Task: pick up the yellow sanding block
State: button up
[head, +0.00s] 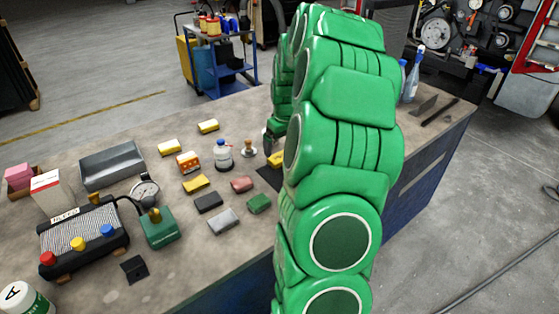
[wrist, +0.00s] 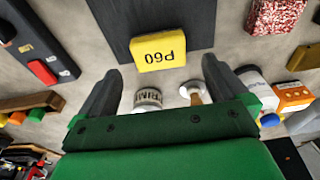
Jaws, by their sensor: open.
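A yellow block marked "P60" (wrist: 158,52) lies at the edge of a dark flat sheet (wrist: 120,18) in the wrist view. My gripper (wrist: 160,72) is open, with one dark finger on each side of the picture below the block. The block lies beyond the fingertips, and nothing is held. In the head view a yellow block (head: 276,159) shows beside my gripper (head: 270,148), partly hidden by my arm. Other yellow blocks lie on the bench to the left, at the back (head: 208,126), behind the orange box (head: 169,147) and in front of it (head: 196,183).
A tin (wrist: 148,98) and a wooden-handled knob (wrist: 192,92) show between the fingers in the wrist view. A bottle (head: 223,155), orange box (head: 188,162), pink block (head: 241,184), green block (head: 259,203) and grey tray (head: 112,165) stand on the bench. My arm hides its middle.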

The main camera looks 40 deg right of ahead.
aim_at(280, 157)
jog(key=shift+w+d+f, duration=0.1)
jog(key=shift+w+f, duration=0.05)
jog(key=shift+f, duration=0.8)
jog(key=shift+w+f, duration=0.2)
jog(key=shift+f, duration=0.7)
jog(key=shift+w+d+f, duration=0.1)
jog(key=shift+w+f, duration=0.05)
jog(key=shift+f, duration=0.8)
jog(key=shift+a, duration=0.1)
jog(key=shift+c, duration=0.3)
jog(key=c, duration=0.9)
jog(key=shift+r, duration=0.1)
jog(key=shift+r, duration=0.6)
jog(key=s+a+r, duration=0.7)
jog(key=s+r, duration=0.4)
jog(key=s, duration=0.1)
jog(key=shift+r, duration=0.3)
